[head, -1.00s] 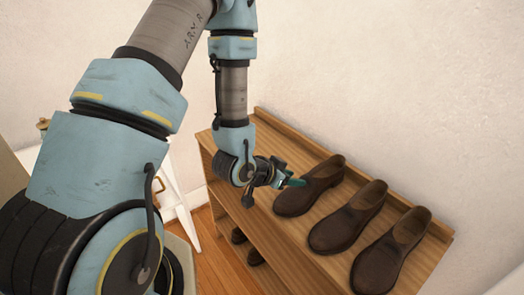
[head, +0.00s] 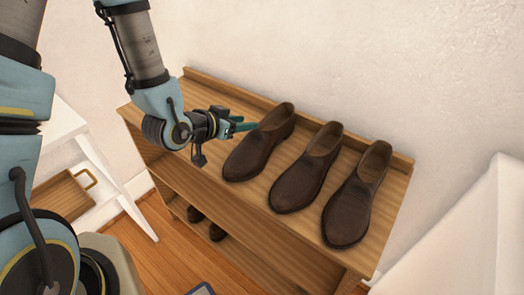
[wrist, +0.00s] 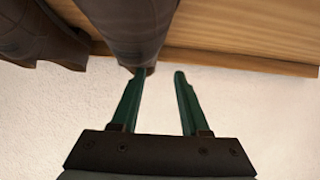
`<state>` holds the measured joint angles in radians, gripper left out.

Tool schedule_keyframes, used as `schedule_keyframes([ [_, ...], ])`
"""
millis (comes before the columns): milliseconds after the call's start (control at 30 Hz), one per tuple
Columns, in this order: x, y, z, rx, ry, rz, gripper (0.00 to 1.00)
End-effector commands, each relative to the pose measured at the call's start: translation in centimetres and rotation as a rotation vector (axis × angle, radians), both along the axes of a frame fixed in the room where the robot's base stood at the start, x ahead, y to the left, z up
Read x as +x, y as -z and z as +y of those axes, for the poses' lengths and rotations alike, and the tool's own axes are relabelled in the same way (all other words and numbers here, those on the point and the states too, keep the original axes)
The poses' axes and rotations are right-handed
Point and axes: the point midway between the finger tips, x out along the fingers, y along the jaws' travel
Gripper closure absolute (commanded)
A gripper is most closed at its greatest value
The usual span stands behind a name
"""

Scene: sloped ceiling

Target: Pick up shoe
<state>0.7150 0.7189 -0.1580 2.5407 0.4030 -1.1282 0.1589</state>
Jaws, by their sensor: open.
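Several brown leather shoes stand on a wooden shelf unit, three of them in a row on its top. The leftmost shoe (head: 258,145) is nearest my gripper (head: 246,124). The middle shoe (head: 306,168) and the right shoe (head: 357,196) stand apart from it. My gripper is open and empty, its green fingers beside the leftmost shoe near its heel end. In the wrist view, a shoe (wrist: 127,25) reaches down to the left fingertip, and the gap between the fingertips (wrist: 163,74) looks empty. I cannot tell whether finger and shoe touch. Another shoe (wrist: 35,35) shows at left.
The wooden shelf unit (head: 190,88) has a raised back edge against a pale wall. More dark shoes (head: 205,222) sit on a lower level. A white table (head: 52,125) and a wooden tray (head: 65,195) are at left. A white piece (head: 465,235) stands at right.

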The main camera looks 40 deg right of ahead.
Motion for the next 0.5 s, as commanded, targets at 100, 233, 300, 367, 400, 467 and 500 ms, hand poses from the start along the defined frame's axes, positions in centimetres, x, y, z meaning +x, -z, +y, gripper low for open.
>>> schedule_keyframes([
  [100, 0.1, 0.9, -0.6, -0.002, 0.001, -0.002, 0.55],
  [233, 0.2, 1.0, -1.1, -0.002, 0.0, -0.001, 0.55],
  [300, 0.3, 0.9, -1.2, -0.002, 0.0, -0.001, 0.55],
  [367, 0.2, 0.9, -1.3, 0.0, 0.0, 0.0, 0.55],
  [400, 0.3, 0.8, -1.3, 0.0, 0.0, 0.0, 0.55],
  [467, 0.3, 0.8, -1.5, 0.001, 0.0, 0.001, 0.55],
  [500, 0.3, 0.9, -1.8, 0.001, 0.0, 0.002, 0.55],
])
